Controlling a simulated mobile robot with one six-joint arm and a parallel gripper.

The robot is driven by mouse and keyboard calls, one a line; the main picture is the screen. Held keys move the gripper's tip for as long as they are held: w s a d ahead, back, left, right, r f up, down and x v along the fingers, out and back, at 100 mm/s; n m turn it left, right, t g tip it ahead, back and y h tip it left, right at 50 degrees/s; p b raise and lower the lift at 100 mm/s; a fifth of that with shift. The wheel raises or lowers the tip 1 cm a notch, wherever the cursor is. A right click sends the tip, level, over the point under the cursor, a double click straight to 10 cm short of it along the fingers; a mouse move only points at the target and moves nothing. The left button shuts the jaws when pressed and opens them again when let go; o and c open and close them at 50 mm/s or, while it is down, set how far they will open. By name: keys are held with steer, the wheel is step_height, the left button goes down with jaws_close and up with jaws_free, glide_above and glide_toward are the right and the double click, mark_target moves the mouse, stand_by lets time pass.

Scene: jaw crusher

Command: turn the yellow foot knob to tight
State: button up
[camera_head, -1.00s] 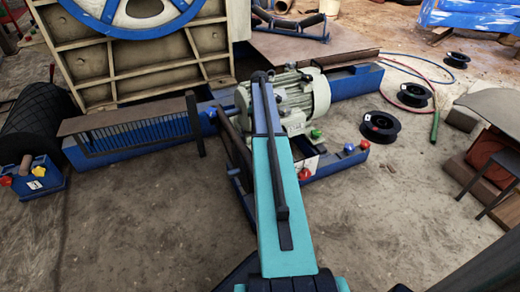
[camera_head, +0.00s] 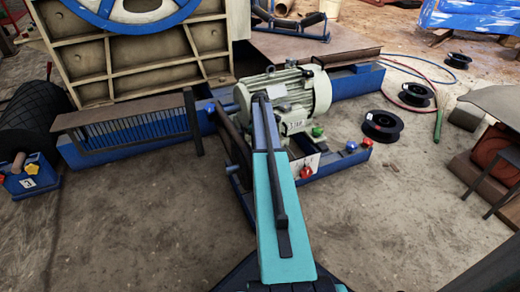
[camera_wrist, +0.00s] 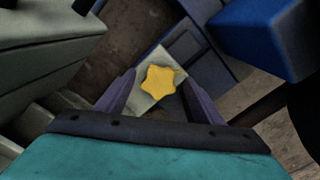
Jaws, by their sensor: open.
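The yellow foot knob (camera_wrist: 158,80) is star-shaped and sits on a pale plate (camera_wrist: 150,103) in the wrist view. My gripper (camera_wrist: 160,88) is open, its two purple fingers on the left and right of the knob. In that view the knob shows between the fingers with gaps on both sides, and I see no contact. I cannot tell how far the fingertips are from it in depth. In the head view my arm hides the gripper and this knob. The pale motor (camera_head: 312,92) stands just beyond the arm.
Green (camera_head: 317,132), blue (camera_head: 351,146) and red (camera_head: 366,143) knobs are on and beside the motor base. A blue frame (camera_head: 352,84) runs behind the motor. In the wrist view a blue block (camera_wrist: 265,35) is close at the upper right. Open ground lies at the lower right.

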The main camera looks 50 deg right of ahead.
steer(key=shift+f, duration=0.5)
steer(key=c, duration=0.8)
steer(key=shift+d, duration=0.2)
steer(key=shift+c, duration=1.2)
steer(key=shift+a+r, duration=0.1)
steer(key=shift+a, duration=0.05)
